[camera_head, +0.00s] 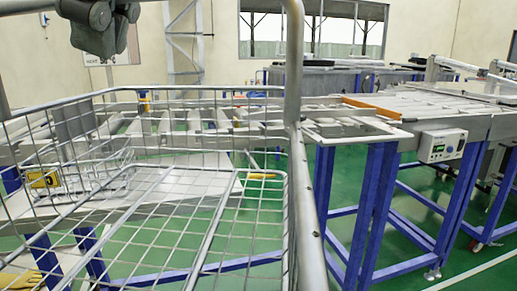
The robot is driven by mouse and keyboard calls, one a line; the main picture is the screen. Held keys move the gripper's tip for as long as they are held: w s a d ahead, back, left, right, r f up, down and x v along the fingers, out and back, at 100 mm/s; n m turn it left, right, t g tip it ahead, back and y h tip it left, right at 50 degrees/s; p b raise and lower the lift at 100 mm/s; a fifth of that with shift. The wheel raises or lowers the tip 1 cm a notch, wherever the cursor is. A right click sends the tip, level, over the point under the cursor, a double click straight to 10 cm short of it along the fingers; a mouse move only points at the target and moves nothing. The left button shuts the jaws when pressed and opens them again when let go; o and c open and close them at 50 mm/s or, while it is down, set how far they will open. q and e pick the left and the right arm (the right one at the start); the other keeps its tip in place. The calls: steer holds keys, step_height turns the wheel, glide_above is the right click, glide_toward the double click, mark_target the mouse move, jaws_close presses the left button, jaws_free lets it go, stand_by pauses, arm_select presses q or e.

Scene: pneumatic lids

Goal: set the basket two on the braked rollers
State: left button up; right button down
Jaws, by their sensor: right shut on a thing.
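A large wire basket (222,219) with a thick grey tube frame fills the near left. No number can be read on it. My right gripper (104,45), dark grey, is at the upper left, cut by the top edge. It is shut at the tube along the basket's top; the contact itself is partly out of frame. My left gripper is not in view. A roller conveyor (190,122) shows through the mesh. Another conveyor (442,104) on blue legs stands right of the basket. Which rollers are braked cannot be told.
A control box (442,145) hangs on the right conveyor's front. Blue legs and crossbars stand below it. Green floor (420,272) is open at the lower right.

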steer(key=w+d+f+n+g, duration=0.2)
steer(key=w+d+f+n, duration=0.4)
steer(key=d+f, duration=0.3)
steer(key=w+d+f+n+g+h, duration=0.1)
steer(key=w+d+f+n, duration=0.5)
steer(key=f, duration=1)
steer(key=w+d+f+n+g, duration=0.4)
steer(key=w+d+f+n, duration=0.2)
steer(key=d+f, duration=0.6)
steer(key=shift+w+f+h, duration=0.2)
steer(key=shift+f+h, duration=0.2)
steer(key=shift+f, duration=0.4)
steer(key=shift+r, duration=0.1)
steer(key=shift+d, duration=0.15)
